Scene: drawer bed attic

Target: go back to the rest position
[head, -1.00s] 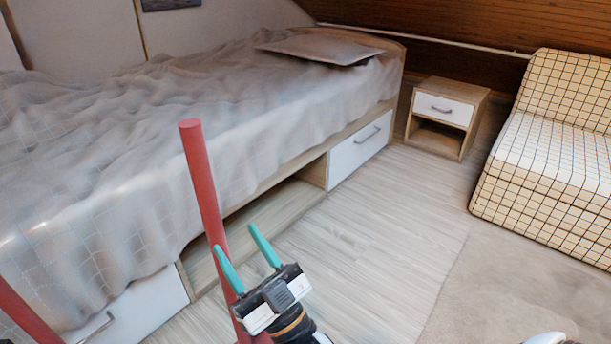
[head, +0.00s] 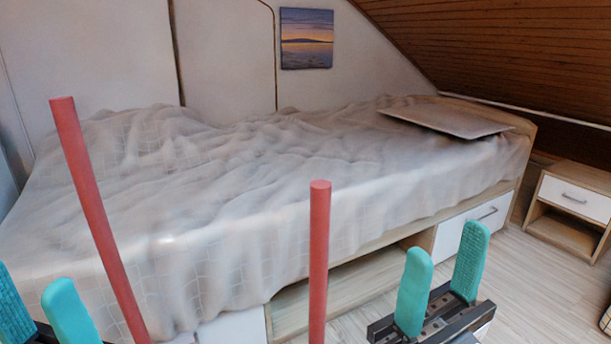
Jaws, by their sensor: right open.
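My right gripper (head: 443,285) is at the lower right of the head view. Its two turquoise fingers point up and stand apart, with nothing between them. It is in front of the bed's open lower compartment (head: 372,283). My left gripper (head: 38,300) is at the lower left edge. Its two turquoise fingers are apart and I see nothing held between them. Its base is mostly cut off by the frame.
The bed (head: 270,190) with a grey cover fills the middle. Its white drawer (head: 470,225) looks shut. A nightstand (head: 575,195) stands at the right. Two red bars (head: 319,260) rise in the foreground; their lower ends are out of view.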

